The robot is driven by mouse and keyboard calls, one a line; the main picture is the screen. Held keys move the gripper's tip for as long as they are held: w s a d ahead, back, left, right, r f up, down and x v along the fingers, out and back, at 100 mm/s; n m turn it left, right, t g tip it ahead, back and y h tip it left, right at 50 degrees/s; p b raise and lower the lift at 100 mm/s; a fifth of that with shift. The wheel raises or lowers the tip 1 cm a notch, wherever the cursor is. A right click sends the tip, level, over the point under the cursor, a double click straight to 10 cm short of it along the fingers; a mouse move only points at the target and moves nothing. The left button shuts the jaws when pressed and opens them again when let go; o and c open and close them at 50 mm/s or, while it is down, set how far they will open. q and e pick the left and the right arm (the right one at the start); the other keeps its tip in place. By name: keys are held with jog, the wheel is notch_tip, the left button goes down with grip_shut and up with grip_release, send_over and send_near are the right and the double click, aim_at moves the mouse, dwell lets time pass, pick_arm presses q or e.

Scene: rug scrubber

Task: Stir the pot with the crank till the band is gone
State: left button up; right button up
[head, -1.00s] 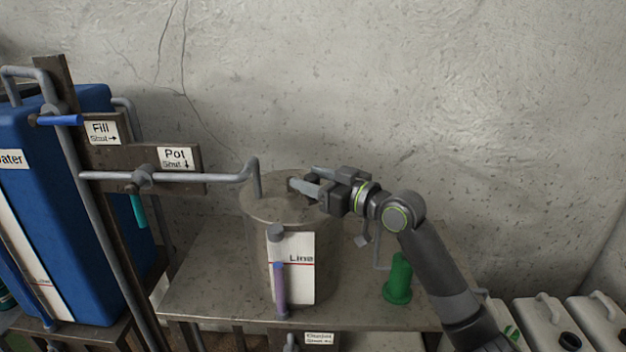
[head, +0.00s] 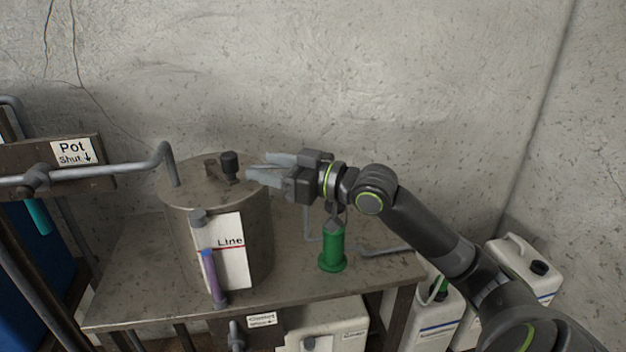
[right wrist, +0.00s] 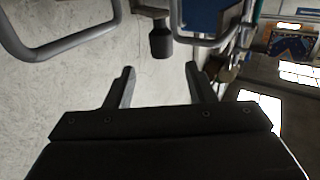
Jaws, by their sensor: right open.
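The metal pot (head: 181,235) stands on the bench, with its crank's dark upright knob (head: 230,165) on the lid. My right gripper (head: 257,168) is open and empty at the lid's right edge, fingers pointing left at the knob, a small gap short of it. In the right wrist view the knob (right wrist: 160,42) hangs ahead of the two spread fingers (right wrist: 158,76), lined up between them. The pot's sight tube (head: 215,288) shows purple below and a bluer stretch at the top, beside a white card marked Line (head: 232,262). My left gripper is out of view.
A green cylinder (head: 332,248) stands on the bench under my right arm. White jugs (head: 522,268) stand at the right. The wall behind is bare.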

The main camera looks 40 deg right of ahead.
jog(key=p+v, duration=0.3)
jog(key=v, duration=0.5)
jog(key=shift+d+p, duration=0.2)
jog(key=shift+p, duration=0.15)
jog(key=shift+s, duration=0.1)
dwell(0.9)
